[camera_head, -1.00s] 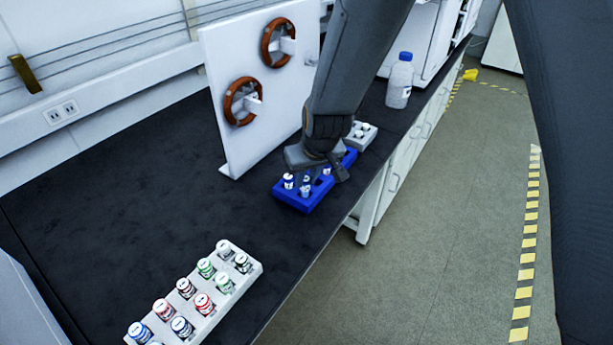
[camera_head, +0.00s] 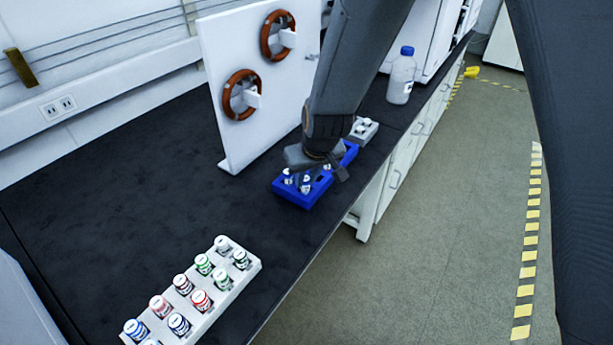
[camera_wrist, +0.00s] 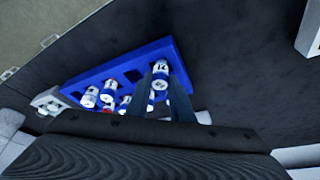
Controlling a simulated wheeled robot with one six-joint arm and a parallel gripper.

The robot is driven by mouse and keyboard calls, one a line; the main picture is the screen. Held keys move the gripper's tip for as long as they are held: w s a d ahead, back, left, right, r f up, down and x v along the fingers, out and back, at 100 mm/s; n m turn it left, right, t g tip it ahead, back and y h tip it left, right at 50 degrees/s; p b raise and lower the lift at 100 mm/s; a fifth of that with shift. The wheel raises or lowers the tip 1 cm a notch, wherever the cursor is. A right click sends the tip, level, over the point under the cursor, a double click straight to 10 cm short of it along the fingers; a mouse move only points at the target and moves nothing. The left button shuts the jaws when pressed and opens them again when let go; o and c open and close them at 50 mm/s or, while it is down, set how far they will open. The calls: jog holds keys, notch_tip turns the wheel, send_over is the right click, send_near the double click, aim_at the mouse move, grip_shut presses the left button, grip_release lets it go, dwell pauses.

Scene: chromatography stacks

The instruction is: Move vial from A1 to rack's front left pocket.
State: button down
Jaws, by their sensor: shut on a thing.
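A blue rack (camera_head: 300,198) with several pockets and a few white-capped vials stands near the bench's right edge in the head view. It also shows in the wrist view (camera_wrist: 178,60). My gripper (camera_head: 308,181) is low over this rack and hides part of it. In the wrist view my gripper (camera_wrist: 162,76) is shut on a white-capped vial (camera_wrist: 160,70) with a blue-marked label. I cannot tell whether the held vial's base is in a pocket. Other vials (camera_wrist: 90,97) stand in the rack to the left in the wrist view.
A pale rack (camera_head: 238,283) with several coloured vials stands at the front of the bench. A white panel (camera_head: 215,60) with brown rings stands left of my arm. A grey rack (camera_head: 370,135) and a bottle (camera_head: 401,78) are behind. The bench's middle left is clear.

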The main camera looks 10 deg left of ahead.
jog(key=c, duration=1.1)
grip_release()
jog(key=shift+r, duration=0.1)
jog(key=shift+r+p, duration=2.85)
jog(key=shift+r, duration=0.55)
